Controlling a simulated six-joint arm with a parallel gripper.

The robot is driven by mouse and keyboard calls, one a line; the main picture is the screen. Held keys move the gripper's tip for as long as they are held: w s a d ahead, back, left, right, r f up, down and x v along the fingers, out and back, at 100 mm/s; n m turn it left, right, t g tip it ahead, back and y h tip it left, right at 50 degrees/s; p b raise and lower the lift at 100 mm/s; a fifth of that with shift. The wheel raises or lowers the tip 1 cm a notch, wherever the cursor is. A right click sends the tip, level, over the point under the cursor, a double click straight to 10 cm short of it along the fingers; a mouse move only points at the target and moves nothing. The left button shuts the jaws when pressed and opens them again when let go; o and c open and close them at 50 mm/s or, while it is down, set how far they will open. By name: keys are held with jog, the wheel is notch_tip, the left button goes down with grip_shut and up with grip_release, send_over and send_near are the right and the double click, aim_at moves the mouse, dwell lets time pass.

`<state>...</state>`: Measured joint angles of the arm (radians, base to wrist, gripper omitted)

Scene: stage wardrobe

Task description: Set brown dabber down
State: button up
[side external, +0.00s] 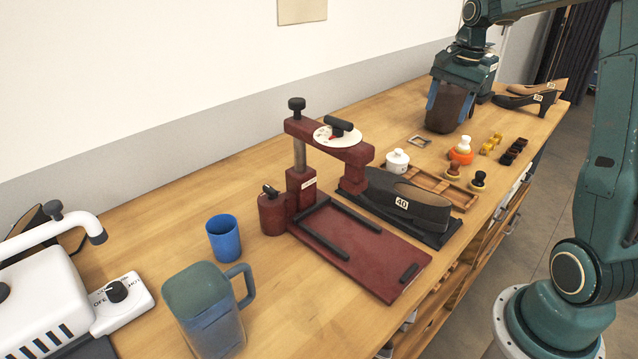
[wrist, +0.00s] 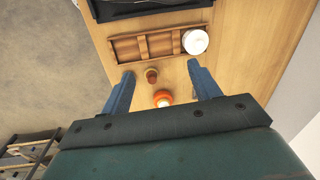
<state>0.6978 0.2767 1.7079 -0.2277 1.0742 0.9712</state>
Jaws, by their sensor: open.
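A brown dabber (side external: 453,171) stands upright by the far side of the shallow wooden tray (side external: 425,181). In the wrist view the brown dabber (wrist: 151,75) shows just off the tray's edge, on the tabletop. My gripper (side external: 449,110) is high over the far part of the bench, apart from the dabber. Its blue fingers are spread and nothing is held between them in the wrist view (wrist: 161,72). A white-topped dabber in an orange holder (side external: 461,148) stands near the brown one; the orange holder (wrist: 163,97) also shows between the fingers. A black-topped dabber (side external: 478,181) stands at the front.
A white lidded pot (side external: 397,161) stands at the tray. Yellow (side external: 491,143) and dark (side external: 513,151) blocks lie farther right. A red press (side external: 352,150) with a black shoe (side external: 405,200) stands left of the tray.

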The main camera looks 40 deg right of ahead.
jog(key=s+a+r+n+t, duration=0.1)
jog(key=s+a+r+n, duration=0.25)
jog(key=a, duration=0.45)
jog(key=s+a+r+n+t, duration=0.1)
jog(key=s+a+r+n, duration=0.3)
jog(key=a, duration=0.5)
jog(key=s+a+f+n+t, duration=0.2)
jog(key=s+a+f+n, duration=0.1)
jog(key=s+a+n, duration=0.5)
jog(key=shift+s+a+f+n, duration=0.35)
jog(key=shift+s+n, duration=0.3)
jog(key=shift+s, duration=0.65)
jog(key=shift+d, duration=0.1)
